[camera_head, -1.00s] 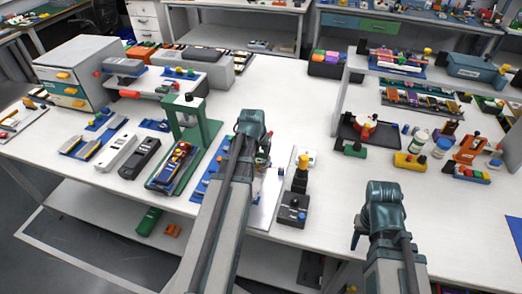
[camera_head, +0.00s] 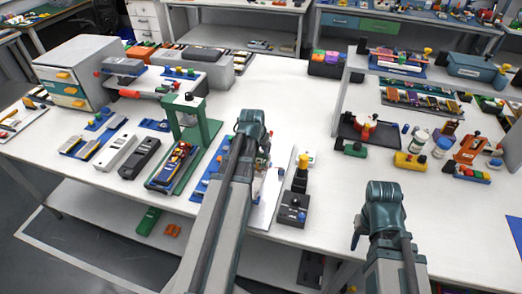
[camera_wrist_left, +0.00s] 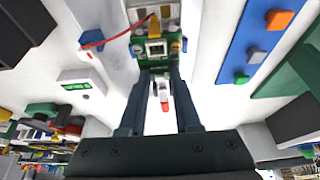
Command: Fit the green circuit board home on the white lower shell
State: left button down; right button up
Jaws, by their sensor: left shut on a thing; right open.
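The green circuit board (camera_wrist_left: 152,47) shows at the top middle of the left wrist view, with a square chip and a red wire at its edge. My left gripper (camera_wrist_left: 158,76) is shut on the near end of the board. White surfaces that look like the white lower shell (camera_wrist_left: 108,18) lie behind and beside the board; I cannot tell whether the two touch. In the head view my left gripper (camera_head: 258,140) is over the table's middle, and its arm hides the board and most of the shell. My right gripper (camera_head: 357,238) is open and empty at the table's front edge.
A green press stand (camera_head: 210,130) is left of my left arm. A black box with a yellow-topped lever (camera_head: 293,208) is close on its right. A blue strip with coloured blocks (camera_wrist_left: 262,38) lies beside the board. The table's middle back is clear.

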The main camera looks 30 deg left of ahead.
pick_arm(q)
jog(key=shift+f+b, duration=1)
jog(key=shift+f, duration=0.05)
pick_arm(e)
jog(key=shift+f, duration=1.05)
pick_arm(q)
jog(key=c, duration=0.5)
grip_release()
jog(key=shift+c, duration=0.2)
jog(key=shift+r, duration=0.15)
pick_arm(e)
jog(key=shift+r, duration=0.1)
pick_arm(q)
jog(key=p+v, duration=1.3)
jog(key=shift+s+r, duration=0.15)
jog(key=shift+r, duration=0.15)
pick_arm(e)
notch_tip(320, 180, up, 13)
jog(key=shift+f, duration=0.2)
